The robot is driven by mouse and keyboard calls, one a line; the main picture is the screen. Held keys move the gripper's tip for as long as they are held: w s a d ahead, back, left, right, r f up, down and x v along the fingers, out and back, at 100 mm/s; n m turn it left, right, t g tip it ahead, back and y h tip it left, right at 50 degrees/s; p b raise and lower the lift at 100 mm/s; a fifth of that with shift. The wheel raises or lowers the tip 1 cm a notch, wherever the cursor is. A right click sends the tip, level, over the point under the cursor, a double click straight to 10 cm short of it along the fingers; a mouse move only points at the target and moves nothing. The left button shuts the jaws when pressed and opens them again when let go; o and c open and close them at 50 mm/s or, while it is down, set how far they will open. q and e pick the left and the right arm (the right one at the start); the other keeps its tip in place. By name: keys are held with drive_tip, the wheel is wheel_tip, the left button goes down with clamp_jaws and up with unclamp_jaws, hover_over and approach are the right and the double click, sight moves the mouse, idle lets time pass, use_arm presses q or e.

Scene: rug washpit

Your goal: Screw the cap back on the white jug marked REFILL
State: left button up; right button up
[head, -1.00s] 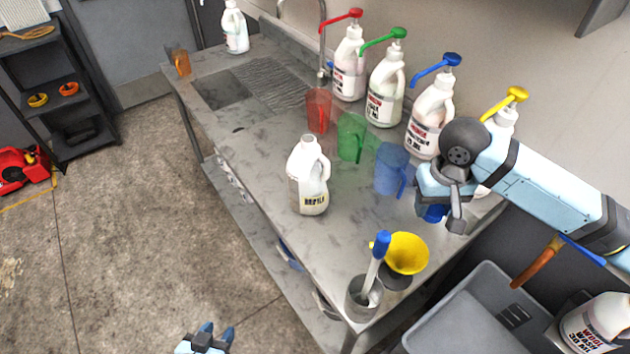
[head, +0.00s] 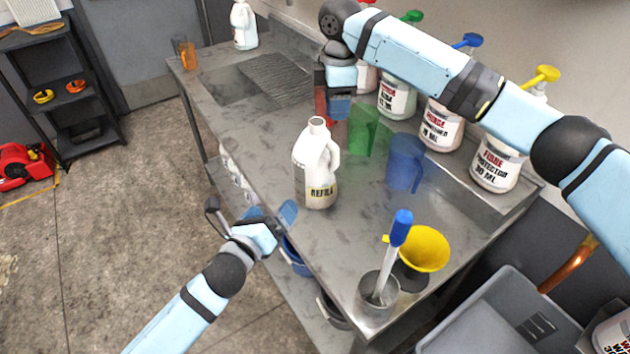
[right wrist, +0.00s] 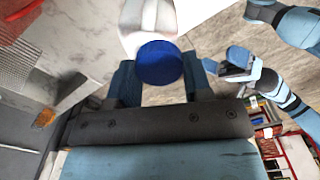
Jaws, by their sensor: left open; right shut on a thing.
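The white jug marked REFILL (head: 318,170) stands upright on the steel bench with its neck open. My right gripper (head: 334,112) is behind and above it, pointing down. In the right wrist view, it is shut on a round blue cap (right wrist: 160,64), with the jug's white body (right wrist: 148,18) beyond. The cap is hidden in the head view. My left gripper (head: 250,212) is open and empty at the bench's front edge, left of the jug and apart from it. It also shows in the right wrist view (right wrist: 238,66).
Red, green (head: 362,130) and blue (head: 405,162) measuring jugs stand behind the REFILL jug, before several pump bottles (head: 497,160). A yellow funnel (head: 422,248) and a steel cup (head: 377,300) with a blue-handled tool stand at the near right. A sink (head: 228,90) lies left.

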sight(303, 164)
use_arm(q)
drive_tip(key=w+r+m, duration=0.1)
drive_tip(key=m, duration=0.1)
drive_tip(key=d+m+b, duration=0.1)
drive_tip(key=m, duration=0.2)
drive_tip(key=w+r+m+h, duration=0.1)
drive_tip(key=m, duration=0.1)
drive_tip(key=shift+w+d+r+t, duration=0.3)
drive_tip(key=shift+t, duration=0.1)
use_arm(e)
drive_tip(key=a+r+n, duration=0.1)
drive_tip(key=w+a+r+n, duration=0.1)
drive_tip(key=a+n, duration=0.1)
drive_tip(key=w+a+r+n, duration=0.1)
drive_tip(key=shift+a, duration=0.2)
use_arm(q)
drive_tip(key=shift+w, duration=0.1)
drive_tip(key=x, duration=1.1)
drive_tip(key=shift+w+d, duration=0.25)
drive_tip(key=shift+w, duration=0.1)
drive_tip(key=c, duration=1)
use_arm(e)
drive_tip(key=shift+w+d+f, duration=0.1)
drive_tip(key=shift+f, duration=1.15)
drive_tip(key=shift+w+d+f, duration=0.1)
drive_tip(key=shift+f, duration=1.1)
